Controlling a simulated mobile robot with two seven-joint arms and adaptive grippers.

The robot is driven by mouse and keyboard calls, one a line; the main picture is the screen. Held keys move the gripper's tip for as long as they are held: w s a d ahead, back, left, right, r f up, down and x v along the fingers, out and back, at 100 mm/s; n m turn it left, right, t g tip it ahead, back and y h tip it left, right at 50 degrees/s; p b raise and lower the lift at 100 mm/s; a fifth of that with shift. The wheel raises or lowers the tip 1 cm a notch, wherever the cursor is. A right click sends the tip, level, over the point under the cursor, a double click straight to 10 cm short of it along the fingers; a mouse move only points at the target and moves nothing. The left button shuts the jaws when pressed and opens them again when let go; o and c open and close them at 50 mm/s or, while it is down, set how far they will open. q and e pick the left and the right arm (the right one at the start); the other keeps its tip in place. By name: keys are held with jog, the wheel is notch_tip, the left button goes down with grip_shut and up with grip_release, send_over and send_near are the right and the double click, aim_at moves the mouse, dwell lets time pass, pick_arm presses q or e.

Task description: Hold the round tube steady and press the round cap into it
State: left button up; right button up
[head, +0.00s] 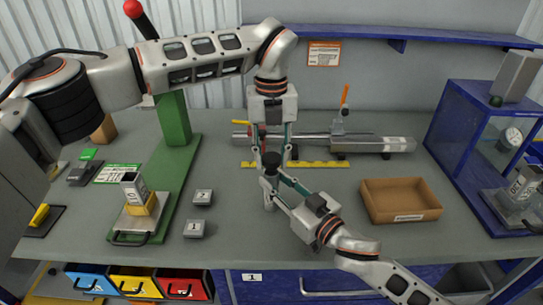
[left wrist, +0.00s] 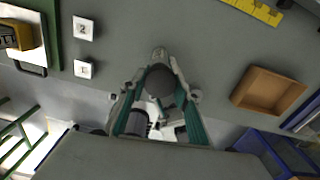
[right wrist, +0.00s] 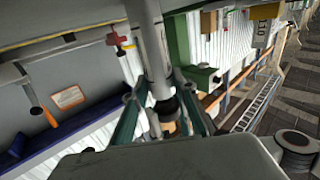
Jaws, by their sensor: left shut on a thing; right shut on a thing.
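The round cap (head: 272,159) is black. It sits between the fingertips of my left gripper (head: 272,152), which reaches down from above and is shut on it. It also shows as a dark disc in the left wrist view (left wrist: 160,78). My right gripper (head: 268,180) is shut on the tube from the right side. In the right wrist view the tube (right wrist: 148,35) and the cap (right wrist: 168,105) are roughly in line; I cannot tell how deep the cap sits.
An open brown tray (head: 400,215) lies to the right. Two small numbered blocks (head: 203,197) (head: 194,229) and a green stand (head: 175,130) are on the left. A metal rail fixture (head: 370,144) and a yellow ruler (head: 320,164) lie behind the grippers. A blue frame (head: 460,130) stands far right.

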aim_at(271, 157)
pick_arm(q)
jog(key=shift+f, duration=0.95)
dwell(0.6)
jog(key=shift+r, duration=0.6)
jog(key=shift+f, duration=0.6)
dwell(1.3)
jog(key=o, duration=1)
notch_tip(271, 157, up, 12)
